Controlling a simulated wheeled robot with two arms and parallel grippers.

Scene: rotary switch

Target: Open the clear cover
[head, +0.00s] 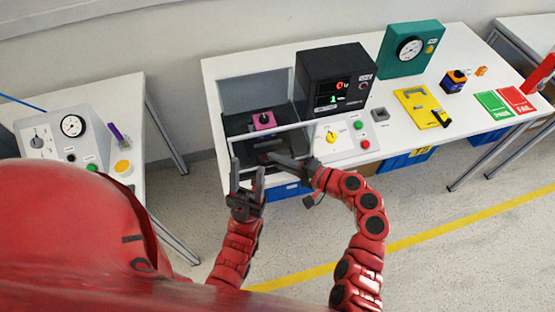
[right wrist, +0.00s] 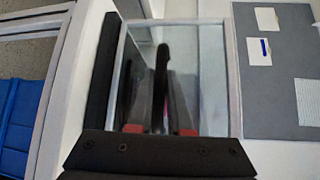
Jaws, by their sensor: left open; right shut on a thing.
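The clear cover (head: 292,88) is a see-through box with a thin white frame on the left part of the central table. It stands around a dark base with a magenta block (head: 264,121) on it. My right gripper (head: 272,156) reaches in from the right at the front of the cover and is shut on a thin dark part there, likely its handle. In the right wrist view, a dark upright bar (right wrist: 162,85) stands between the red finger pads, before the clear panel (right wrist: 212,75). My left gripper (head: 246,172) is open and empty, fingers up, just in front of the cover.
A black display box (head: 335,75) stands right of the cover, with a white button panel (head: 342,136) in front. A green gauge box (head: 411,48), a yellow plate (head: 421,108) and green and red cards sit farther right. Another table with a gauge panel (head: 67,135) stands left.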

